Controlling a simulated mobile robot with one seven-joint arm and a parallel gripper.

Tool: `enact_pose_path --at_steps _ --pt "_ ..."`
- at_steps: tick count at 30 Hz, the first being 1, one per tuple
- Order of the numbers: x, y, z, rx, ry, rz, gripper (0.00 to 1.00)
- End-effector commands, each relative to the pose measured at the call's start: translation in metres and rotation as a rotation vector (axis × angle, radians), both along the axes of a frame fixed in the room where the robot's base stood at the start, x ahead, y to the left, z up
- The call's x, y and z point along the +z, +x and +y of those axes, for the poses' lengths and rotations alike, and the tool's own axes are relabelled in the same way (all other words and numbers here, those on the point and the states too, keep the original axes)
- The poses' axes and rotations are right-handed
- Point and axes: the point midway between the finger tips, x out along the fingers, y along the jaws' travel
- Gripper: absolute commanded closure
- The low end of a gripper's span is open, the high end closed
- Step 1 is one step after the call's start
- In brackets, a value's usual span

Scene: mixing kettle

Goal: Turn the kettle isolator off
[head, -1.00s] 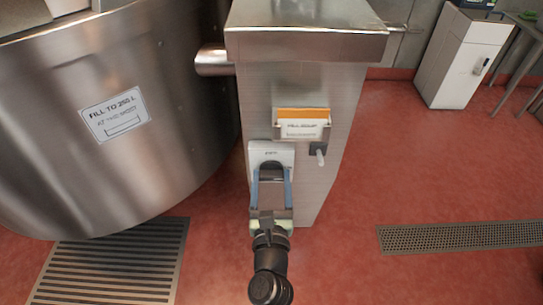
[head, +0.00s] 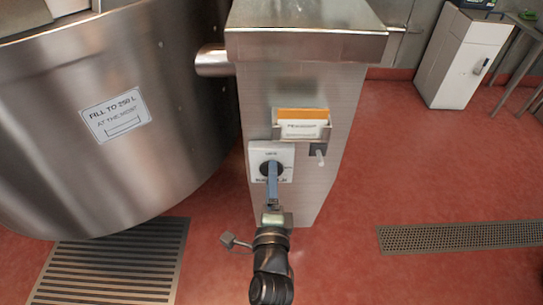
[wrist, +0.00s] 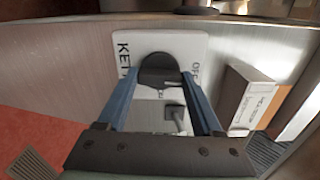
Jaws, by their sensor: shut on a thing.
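The kettle isolator is a white plate (head: 285,151) with a round black knob (head: 263,168), low on the front of the steel column. In the wrist view the plate (wrist: 190,45) carries lettering on both sides, "KET" at left and "OFF" at right, and the black knob (wrist: 158,70) sits between my blue fingers. My gripper (head: 272,168) is shut on the knob, its fingers lined up one behind the other in the head view. The fingers cover part of the knob, and I cannot read its pointer. My gripper's tips also show in the wrist view (wrist: 160,76).
A card holder (head: 302,130) with an orange-topped card is just above the plate, with a small grey switch (head: 318,153) at its lower right. The large steel kettle (head: 60,160) stands close at left. Open red floor lies to the right, with a drain grate (head: 460,237).

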Motion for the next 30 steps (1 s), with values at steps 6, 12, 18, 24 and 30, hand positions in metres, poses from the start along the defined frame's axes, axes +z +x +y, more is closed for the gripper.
enact_pose_path --at_steps 6,12,18,24,30 --pt "0.000 0.000 0.000 0.000 -0.066 0.000 0.04" --pt "0.000 0.000 0.000 0.000 -0.063 0.000 0.00" --pt "-0.001 -0.012 0.000 0.000 -0.061 0.002 0.00" --pt "-0.001 -0.037 0.000 0.000 -0.060 0.002 0.00" --pt "-0.001 -0.060 0.000 0.001 -0.060 0.002 0.00"
